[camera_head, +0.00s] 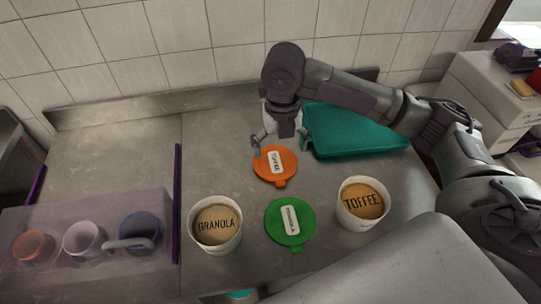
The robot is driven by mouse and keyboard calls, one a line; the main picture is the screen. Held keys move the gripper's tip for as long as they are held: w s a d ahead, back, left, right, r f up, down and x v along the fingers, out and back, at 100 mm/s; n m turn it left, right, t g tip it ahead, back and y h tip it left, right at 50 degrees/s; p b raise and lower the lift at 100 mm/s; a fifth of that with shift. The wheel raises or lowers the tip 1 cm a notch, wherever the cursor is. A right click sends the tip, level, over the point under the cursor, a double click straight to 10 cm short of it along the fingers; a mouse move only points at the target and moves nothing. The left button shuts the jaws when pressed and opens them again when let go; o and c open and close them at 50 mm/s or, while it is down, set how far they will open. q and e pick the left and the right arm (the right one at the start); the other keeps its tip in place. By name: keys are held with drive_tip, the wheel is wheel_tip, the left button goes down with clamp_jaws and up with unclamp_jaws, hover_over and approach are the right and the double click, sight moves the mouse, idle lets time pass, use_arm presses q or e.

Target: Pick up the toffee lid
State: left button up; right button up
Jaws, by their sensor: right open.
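The toffee lid (283,169) is an orange round lid with a small tab and a white label. It lies on the metal counter at the centre of the head view. My right gripper (278,150) is open and reaches down at the lid's far edge, with its fingers spread. I cannot tell whether a finger touches the lid. The tub marked TOFFEE (362,203) stands to the right of the lid, without a cover. My left gripper is not in view.
A green lid (281,224) lies in front of the orange lid. An open tub marked GRANOLA (215,232) stands left of it. A teal box or board (350,135) lies behind right. A clear bin (95,205) with cups is at left. The counter's back left is bare.

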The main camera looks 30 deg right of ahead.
hover_over(280, 181)
drive_tip(key=f, duration=0.4)
drive_tip(key=s+f, duration=0.1)
drive_tip(key=f, duration=0.1)
drive_tip(key=shift+a+p, duration=0.1)
drive_tip(key=shift+p, duration=0.2)
drive_tip(key=shift+w+f, duration=0.15)
drive_tip(key=shift+f, duration=0.2)
drive_tip(key=shift+w+f, duration=0.1)
drive_tip(key=shift+f, duration=0.15)
wheel_tip(280, 181, down, 4)
drive_tip(key=shift+w+f+p, duration=0.15)
drive_tip(key=shift+p, duration=0.65)
drive_tip(key=shift+w+f, duration=0.1)
drive_tip(key=shift+f, duration=0.3)
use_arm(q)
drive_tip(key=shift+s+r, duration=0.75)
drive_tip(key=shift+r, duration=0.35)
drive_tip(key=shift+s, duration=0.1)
